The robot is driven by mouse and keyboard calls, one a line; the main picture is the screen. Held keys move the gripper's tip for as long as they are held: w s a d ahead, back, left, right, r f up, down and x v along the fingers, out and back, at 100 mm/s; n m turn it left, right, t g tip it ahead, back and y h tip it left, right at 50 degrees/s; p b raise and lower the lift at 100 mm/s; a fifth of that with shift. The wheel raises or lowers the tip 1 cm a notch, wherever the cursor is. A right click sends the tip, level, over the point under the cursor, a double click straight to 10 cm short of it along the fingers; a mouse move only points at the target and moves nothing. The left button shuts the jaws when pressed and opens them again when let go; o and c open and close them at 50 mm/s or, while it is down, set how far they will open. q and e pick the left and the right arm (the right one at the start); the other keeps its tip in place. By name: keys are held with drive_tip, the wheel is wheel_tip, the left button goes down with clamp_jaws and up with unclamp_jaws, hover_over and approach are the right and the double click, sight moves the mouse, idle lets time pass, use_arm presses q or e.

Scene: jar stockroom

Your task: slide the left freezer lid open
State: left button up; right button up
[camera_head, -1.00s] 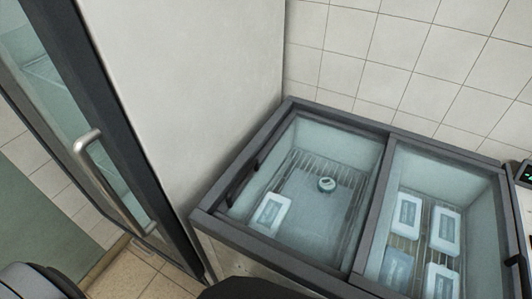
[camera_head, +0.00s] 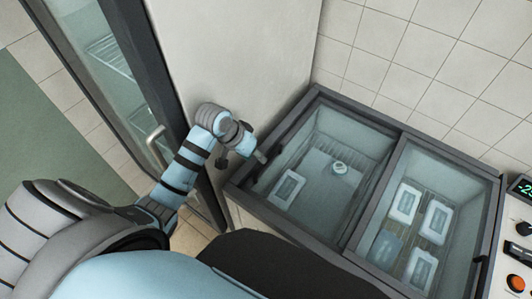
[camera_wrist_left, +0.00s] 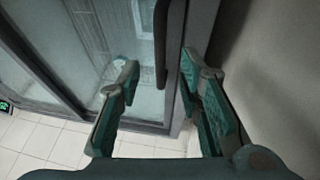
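The chest freezer has a left glass lid (camera_head: 318,185) and a right glass lid (camera_head: 425,215); the left opening looks covered by its lid. The left lid's dark bar handle (camera_wrist_left: 161,45) stands near its outer edge in the left wrist view. My left gripper (camera_head: 243,157) is over the freezer's left rim in the head view. In the wrist view my left gripper (camera_wrist_left: 158,82) is open and empty, its fingers spread to either side of the handle's line. I cannot tell if the fingers touch the handle. My right gripper is not in view.
A tall glass-door cabinet (camera_head: 85,50) with a metal handle (camera_head: 156,143) stands left of the freezer. A pale panel (camera_head: 235,50) rises beside the freezer's left end. White packs (camera_head: 288,187) and a small round jar (camera_head: 339,167) lie inside. Controls (camera_head: 518,250) stand at the right.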

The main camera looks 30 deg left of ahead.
sight(268, 158)
use_arm(q)
drive_tip(key=w+f, duration=0.1)
drive_tip(key=w+d+f, duration=0.1)
drive_tip(key=f, duration=0.1)
drive_tip(key=w+f, duration=0.2)
drive_tip(key=shift+d, duration=0.25)
drive_tip(key=shift+w+f, duration=0.25)
drive_tip(key=shift+f, duration=0.05)
clamp_jaws()
